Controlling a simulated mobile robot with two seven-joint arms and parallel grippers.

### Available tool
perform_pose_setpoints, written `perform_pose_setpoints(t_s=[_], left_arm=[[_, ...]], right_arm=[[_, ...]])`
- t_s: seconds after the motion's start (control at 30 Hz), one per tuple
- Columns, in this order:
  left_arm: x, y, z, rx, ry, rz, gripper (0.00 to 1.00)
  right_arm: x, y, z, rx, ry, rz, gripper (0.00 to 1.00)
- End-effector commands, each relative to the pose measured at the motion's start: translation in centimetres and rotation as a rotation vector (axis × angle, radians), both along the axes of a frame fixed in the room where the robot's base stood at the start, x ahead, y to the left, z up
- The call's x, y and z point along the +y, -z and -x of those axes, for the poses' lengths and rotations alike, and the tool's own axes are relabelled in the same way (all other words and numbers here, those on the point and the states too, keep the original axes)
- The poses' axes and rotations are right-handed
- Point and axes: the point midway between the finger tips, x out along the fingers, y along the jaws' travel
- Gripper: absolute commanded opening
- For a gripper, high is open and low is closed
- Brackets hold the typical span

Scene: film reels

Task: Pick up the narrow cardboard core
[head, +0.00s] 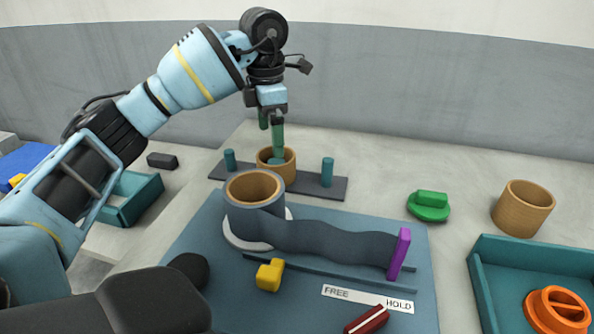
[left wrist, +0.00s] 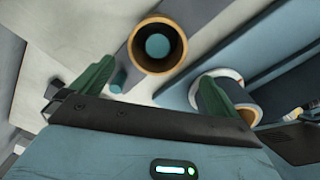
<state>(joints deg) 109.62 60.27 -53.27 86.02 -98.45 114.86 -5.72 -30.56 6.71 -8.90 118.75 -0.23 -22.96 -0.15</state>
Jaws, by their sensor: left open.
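The narrow cardboard core (head: 290,170) looks to be the tan ring at the back, standing upright around a teal peg on a dark plate. In the left wrist view this core (left wrist: 137,60) is seen from above, with the peg top inside it. My left gripper (head: 271,138) points down just above it. In the wrist view the green fingers of the gripper (left wrist: 155,75) are spread wide and nothing is held between them. Whether a fingertip touches the core cannot be told. My right gripper is not in view.
A second core (head: 240,190) with grey film wound on it stands close in front, its strip running to a purple post (head: 399,255). Teal pegs (head: 327,171) flank the narrow core. Another core (head: 523,207), a green knob (head: 428,206) and a teal tray (head: 480,290) are at right.

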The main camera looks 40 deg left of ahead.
Motion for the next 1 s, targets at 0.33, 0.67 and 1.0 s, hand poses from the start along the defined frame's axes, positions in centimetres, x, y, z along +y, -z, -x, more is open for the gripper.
perform_pose_setpoints(t_s=[0.33, 0.67, 1.0], left_arm=[[0.3, 1.2, 0.0, 0.009, -0.006, -0.007, 1.00], [0.3, 3.8, 0.0, 0.010, -0.006, -0.006, 1.00], [0.0, 6.9, -0.2, 0.012, -0.005, -0.006, 1.00]], right_arm=[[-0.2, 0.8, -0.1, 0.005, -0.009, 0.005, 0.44], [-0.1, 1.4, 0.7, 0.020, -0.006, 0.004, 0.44], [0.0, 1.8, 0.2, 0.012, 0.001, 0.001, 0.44]])
